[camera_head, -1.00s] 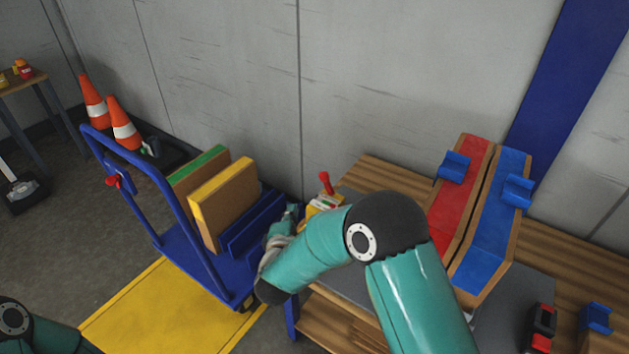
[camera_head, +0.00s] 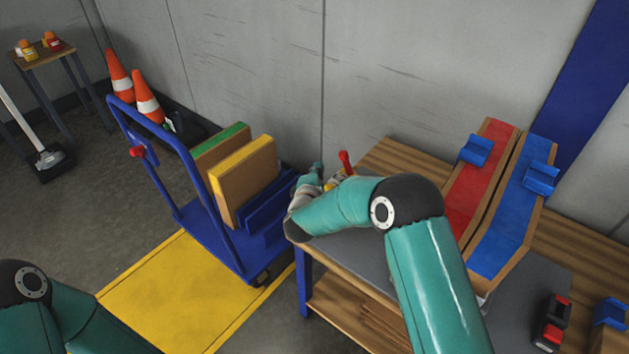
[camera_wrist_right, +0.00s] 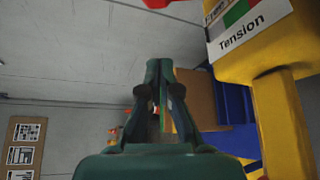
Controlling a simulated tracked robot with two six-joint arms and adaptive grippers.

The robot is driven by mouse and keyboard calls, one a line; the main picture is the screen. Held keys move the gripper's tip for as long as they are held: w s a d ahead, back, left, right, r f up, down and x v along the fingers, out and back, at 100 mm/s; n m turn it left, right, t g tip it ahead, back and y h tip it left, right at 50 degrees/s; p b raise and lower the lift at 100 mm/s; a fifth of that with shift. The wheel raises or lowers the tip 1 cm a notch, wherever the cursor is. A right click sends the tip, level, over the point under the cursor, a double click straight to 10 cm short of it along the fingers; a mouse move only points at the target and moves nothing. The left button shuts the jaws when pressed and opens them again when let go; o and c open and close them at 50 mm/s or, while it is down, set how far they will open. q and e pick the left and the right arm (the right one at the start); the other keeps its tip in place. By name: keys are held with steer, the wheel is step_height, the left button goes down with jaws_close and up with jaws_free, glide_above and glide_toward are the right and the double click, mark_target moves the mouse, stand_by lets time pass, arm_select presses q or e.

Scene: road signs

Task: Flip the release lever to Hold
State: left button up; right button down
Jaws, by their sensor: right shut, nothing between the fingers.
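The release lever (camera_head: 346,162) is a red-knobbed handle on a small yellow unit at the workbench's back left corner, mostly hidden behind my right arm. In the right wrist view the yellow unit (camera_wrist_right: 268,62) fills the upper right, with a label reading "Tension" beside a green patch. A bit of red (camera_wrist_right: 160,3) shows at the top edge. My right gripper (camera_head: 315,169) is just left of the lever, apart from it. In the wrist view its fingers (camera_wrist_right: 159,66) are closed together and empty. My left gripper is out of view.
A blue cart (camera_head: 192,214) with brown panels stands left of the workbench (camera_head: 385,157). Red (camera_head: 467,200) and blue (camera_head: 500,232) sloped chutes stand on the bench to the right. A grey wall (camera_head: 420,60) is close behind. A black-and-red item (camera_head: 553,320) lies at front right.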

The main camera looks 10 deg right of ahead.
mark_target(347, 163)
steer(key=shift+w+d+r, duration=0.15)
steer(key=shift+d, duration=0.55)
steer(key=shift+w+d+r, duration=0.1)
steer(key=shift+d, duration=0.65)
steer(key=shift+w+d+r, duration=0.15)
steer(key=shift+d, duration=0.55)
steer(key=shift+a, duration=0.1)
